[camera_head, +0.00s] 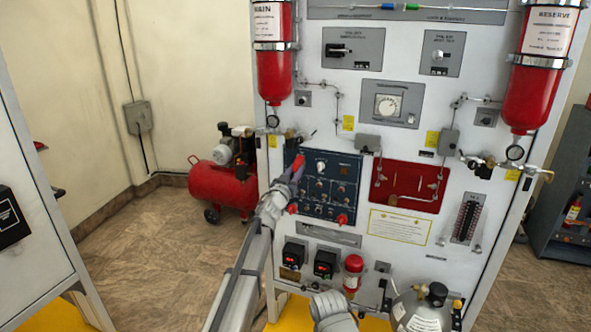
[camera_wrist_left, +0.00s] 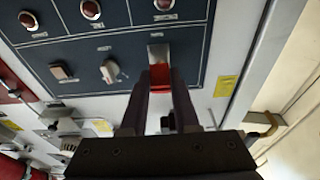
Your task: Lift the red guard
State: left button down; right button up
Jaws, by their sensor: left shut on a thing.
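The red guard (camera_head: 298,162) is at the upper left of the dark blue switch panel (camera_head: 345,170) on the white trainer board. In the left wrist view the red guard (camera_wrist_left: 160,76) sits between my two dark fingers, below a pale metal plate. My left gripper (camera_head: 293,176) reaches up to it from below and is shut on it; in the left wrist view the gripper (camera_wrist_left: 160,84) has a fingertip against each side of the guard. The fingers hide part of the guard. My right gripper does not show.
Switches and a grey knob (camera_wrist_left: 110,71) are beside the guard on the panel. Red cylinders (camera_head: 273,75) (camera_head: 533,95) hang at both upper sides. A red recess (camera_head: 410,186) is right of the panel. A red compressor (camera_head: 222,180) stands on the floor at left.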

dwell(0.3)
pick_arm(q)
jog(key=c, duration=0.7)
grip_release()
jog(key=shift+b+v, duration=0.65)
jog(key=shift+v, duration=3.25)
